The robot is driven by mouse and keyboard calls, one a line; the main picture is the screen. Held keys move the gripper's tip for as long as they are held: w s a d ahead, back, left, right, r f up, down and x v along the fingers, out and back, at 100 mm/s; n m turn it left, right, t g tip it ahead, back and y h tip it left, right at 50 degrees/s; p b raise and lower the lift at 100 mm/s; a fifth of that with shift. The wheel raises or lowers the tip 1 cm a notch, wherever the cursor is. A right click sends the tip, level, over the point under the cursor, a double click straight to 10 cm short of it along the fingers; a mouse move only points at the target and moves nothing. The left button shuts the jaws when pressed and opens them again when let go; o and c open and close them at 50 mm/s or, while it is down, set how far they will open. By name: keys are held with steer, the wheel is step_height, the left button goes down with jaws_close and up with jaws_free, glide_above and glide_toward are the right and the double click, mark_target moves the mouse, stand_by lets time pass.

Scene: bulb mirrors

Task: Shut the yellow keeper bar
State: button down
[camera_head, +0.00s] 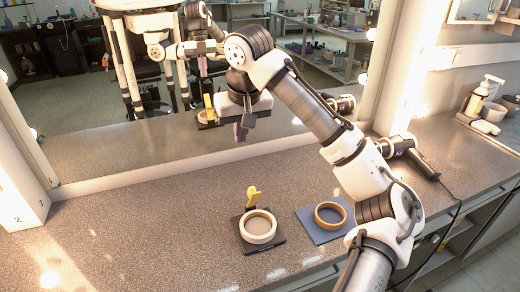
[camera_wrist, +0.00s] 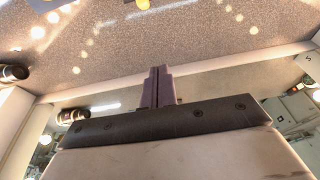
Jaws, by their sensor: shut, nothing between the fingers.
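The yellow keeper bar (camera_head: 253,196) stands raised at the back of a black base (camera_head: 270,245). A pale ring (camera_head: 258,229) sits on that base, in front of the bar. In the wrist view a small yellow piece (camera_wrist: 143,4), likely the bar, shows at the top edge. My gripper (camera_head: 241,134) is shut and empty, above the counter near the mirror. It is behind the bar in the head view, apart from it. Its purple fingers (camera_wrist: 157,80) are together in the wrist view.
A blue mat (camera_head: 308,230) with a tan ring (camera_head: 330,215) lies right of the base. The large mirror (camera_head: 150,150) reflects my arm and the bar. A hair dryer (camera_head: 405,152) with a cable lies at right. The counter (camera_head: 120,225) at left is clear.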

mark_target(252, 196)
steer(key=shift+g, duration=0.3)
steer(key=shift+s+d+f+p, duration=0.25)
steer(key=shift+f+p, duration=0.2)
steer(key=shift+f, duration=1.6)
steer(key=shift+s+d+f+p, duration=0.2)
steer(key=shift+f+p, duration=0.2)
steer(key=shift+f, duration=1.65)
steer(key=shift+s+d+f+p, duration=0.25)
steer(key=shift+f+p, duration=0.2)
steer(key=shift+f, duration=1.6)
